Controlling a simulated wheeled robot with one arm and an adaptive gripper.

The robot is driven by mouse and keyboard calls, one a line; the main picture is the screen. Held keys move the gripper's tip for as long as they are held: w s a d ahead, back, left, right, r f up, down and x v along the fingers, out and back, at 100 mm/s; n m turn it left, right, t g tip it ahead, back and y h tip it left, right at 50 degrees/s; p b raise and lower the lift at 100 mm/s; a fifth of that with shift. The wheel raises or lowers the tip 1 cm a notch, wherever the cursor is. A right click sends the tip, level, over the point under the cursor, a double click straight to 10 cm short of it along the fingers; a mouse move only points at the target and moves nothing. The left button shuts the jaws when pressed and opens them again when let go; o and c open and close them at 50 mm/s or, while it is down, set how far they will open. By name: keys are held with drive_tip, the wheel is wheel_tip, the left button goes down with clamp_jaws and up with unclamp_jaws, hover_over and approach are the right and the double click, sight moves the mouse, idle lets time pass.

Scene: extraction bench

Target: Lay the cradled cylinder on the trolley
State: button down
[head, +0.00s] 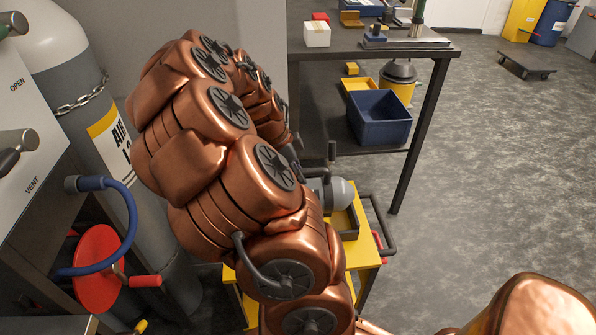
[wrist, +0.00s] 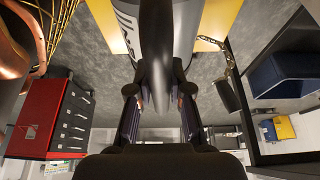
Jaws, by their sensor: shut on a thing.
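The grey cylinder (head: 342,193) shows in the head view just right of my arm, its rounded light end over the yellow trolley (head: 368,250). A dark tray or cradle lies beside and under it on the trolley top; I cannot tell whether the cylinder rests on it. In the wrist view my gripper (wrist: 158,92) is shut on a dark grey part joined to the cylinder, whose lettered grey side (wrist: 187,30) lies beyond. The yellow trolley top (wrist: 100,20) shows behind it. In the head view my arm hides the gripper and most of the cylinder.
A tall gas cylinder (head: 60,45) is chained at the left by a panel, with a red handwheel (head: 97,268) and blue hose (head: 130,215). A dark bench (head: 345,45) stands behind, a blue bin (head: 380,118) on its lower shelf. Open floor (head: 490,160) lies right.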

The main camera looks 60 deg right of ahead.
drive_tip(key=shift+f+b, duration=1.45)
drive_tip(key=shift+f, duration=2.4)
drive_tip(key=c, duration=1)
unclamp_jaws()
drive_tip(key=shift+f, duration=0.1)
drive_tip(key=v, duration=1.2)
drive_tip(key=shift+s, duration=0.1)
drive_tip(key=shift+a, duration=0.1)
